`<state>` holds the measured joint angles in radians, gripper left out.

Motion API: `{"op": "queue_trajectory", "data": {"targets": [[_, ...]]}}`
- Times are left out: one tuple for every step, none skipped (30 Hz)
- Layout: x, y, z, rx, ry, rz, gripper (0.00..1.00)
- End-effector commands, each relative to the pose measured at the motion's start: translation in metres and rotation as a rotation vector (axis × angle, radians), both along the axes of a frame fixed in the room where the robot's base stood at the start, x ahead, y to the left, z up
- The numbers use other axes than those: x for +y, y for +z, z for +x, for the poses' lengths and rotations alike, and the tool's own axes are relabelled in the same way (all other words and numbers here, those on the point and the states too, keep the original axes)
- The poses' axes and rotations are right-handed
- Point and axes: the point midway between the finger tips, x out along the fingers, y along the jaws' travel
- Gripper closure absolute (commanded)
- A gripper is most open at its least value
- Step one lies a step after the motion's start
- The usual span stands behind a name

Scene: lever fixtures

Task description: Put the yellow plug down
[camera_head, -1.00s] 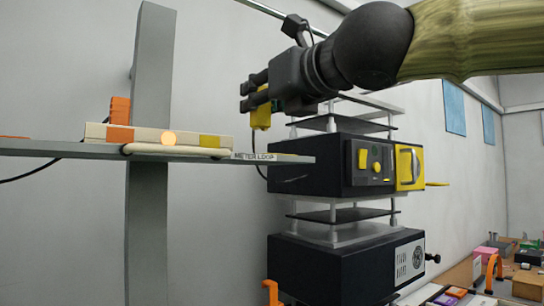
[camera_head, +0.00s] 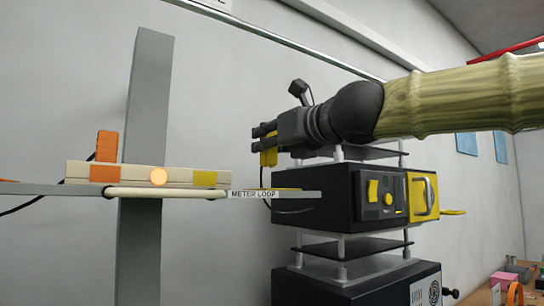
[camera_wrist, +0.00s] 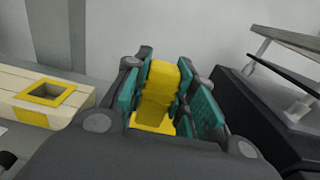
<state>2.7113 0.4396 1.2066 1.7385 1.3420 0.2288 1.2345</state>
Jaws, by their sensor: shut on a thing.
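My gripper (camera_head: 262,143) is shut on the yellow plug (camera_head: 268,158). In the wrist view the plug (camera_wrist: 158,92) stands between the teal finger pads. In the head view it is above the shelf's right part, right of the cream block (camera_head: 148,176), with a thin dark cable hanging below it. The cream block has an orange patch, a lit round lamp and a yellow patch. In the wrist view, a yellow-rimmed square opening (camera_wrist: 47,93) in the block lies left of the gripper, empty. Whether the plug touches anything below is unclear.
An orange plug (camera_head: 107,146) stands at the block's left end. The grey shelf (camera_head: 300,194) carries a "METER LOOP" label (camera_head: 253,194) and has bare room right of the block. A black box (camera_head: 325,196) with a yellow switch and handle stands close to the right, in a stack.

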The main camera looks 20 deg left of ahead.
Motion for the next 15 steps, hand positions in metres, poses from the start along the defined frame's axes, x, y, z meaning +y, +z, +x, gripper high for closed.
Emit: {"op": "queue_trajectory", "data": {"targets": [[0.001, 0.001, 0.008, 0.002, -0.001, 0.000, 0.98], [0.001, 0.000, 0.011, 0.001, 0.000, 0.000, 0.98], [0.002, -0.001, 0.015, 0.001, 0.000, 0.000, 0.98], [0.003, -0.001, 0.017, 0.001, 0.001, 0.000, 0.98], [0.003, -0.001, 0.019, 0.000, 0.001, 0.000, 0.98], [0.003, -0.002, 0.020, 0.000, 0.001, 0.000, 0.98], [0.003, -0.002, 0.021, 0.000, 0.001, 0.000, 0.98], [0.003, -0.002, 0.023, 0.000, 0.001, 0.000, 0.98], [0.004, -0.002, 0.026, 0.000, 0.000, 0.000, 0.98], [0.004, -0.002, 0.029, 0.001, 0.000, 0.001, 0.98], [0.004, -0.002, 0.033, 0.001, 0.000, 0.000, 0.98], [0.005, -0.007, 0.037, 0.003, 0.000, 0.000, 0.98], [0.004, -0.015, 0.036, 0.002, 0.001, -0.001, 0.98], [0.005, -0.020, 0.035, 0.003, 0.002, 0.000, 0.98], [0.004, -0.025, 0.035, 0.002, 0.002, 0.000, 0.98]]}}
